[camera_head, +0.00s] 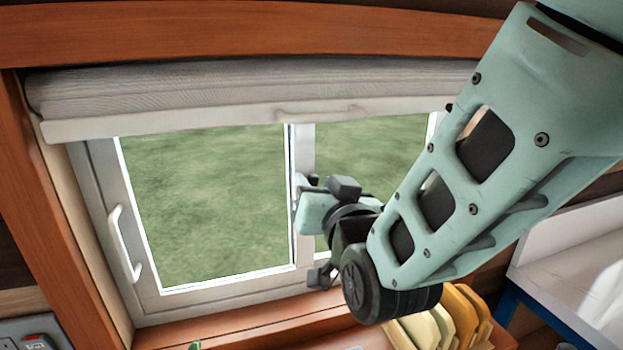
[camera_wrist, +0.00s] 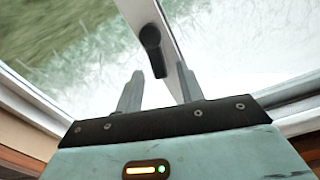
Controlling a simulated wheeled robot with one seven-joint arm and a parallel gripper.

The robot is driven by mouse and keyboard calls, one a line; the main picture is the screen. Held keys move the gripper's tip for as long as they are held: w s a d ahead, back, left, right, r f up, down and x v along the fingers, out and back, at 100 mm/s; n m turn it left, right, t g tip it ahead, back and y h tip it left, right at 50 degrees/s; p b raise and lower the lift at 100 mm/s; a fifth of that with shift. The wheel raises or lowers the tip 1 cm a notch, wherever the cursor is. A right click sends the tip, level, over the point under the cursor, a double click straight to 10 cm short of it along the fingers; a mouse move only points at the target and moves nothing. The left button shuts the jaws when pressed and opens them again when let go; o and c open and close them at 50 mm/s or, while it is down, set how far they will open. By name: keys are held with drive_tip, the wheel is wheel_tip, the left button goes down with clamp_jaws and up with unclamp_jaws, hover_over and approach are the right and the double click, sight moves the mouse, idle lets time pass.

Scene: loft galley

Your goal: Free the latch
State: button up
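A dark latch handle (camera_wrist: 152,42) is on the white window post (camera_wrist: 140,12), ahead of my fingers in the wrist view. My gripper (camera_wrist: 160,71) is open, with its two grey fingers apart. The latch's rounded lower end appears between the fingertips, nearer the left one; I cannot tell whether they touch. In the head view my gripper (camera_head: 314,208) is in front of the window's centre post (camera_head: 301,145). There my arm and hand hide the latch and the fingertips cannot be made out.
A white pull handle (camera_head: 124,243) is on the left window frame. A rolled grey blind (camera_head: 230,88) hangs across the top. The wooden sill (camera_head: 245,322) runs below, with yellow slotted pieces (camera_head: 455,318) at its right. A white-topped unit (camera_head: 570,262) stands right.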

clamp_jaws()
drive_tip(key=shift+s+a+r+n+p, duration=0.15)
drive_tip(key=shift+a+n+p, duration=0.15)
drive_tip(key=shift+n+p, duration=0.35)
drive_tip(key=shift+a+n, duration=0.25)
drive_tip(key=shift+n, duration=0.6)
unclamp_jaws()
drive_tip(key=shift+s, duration=0.15)
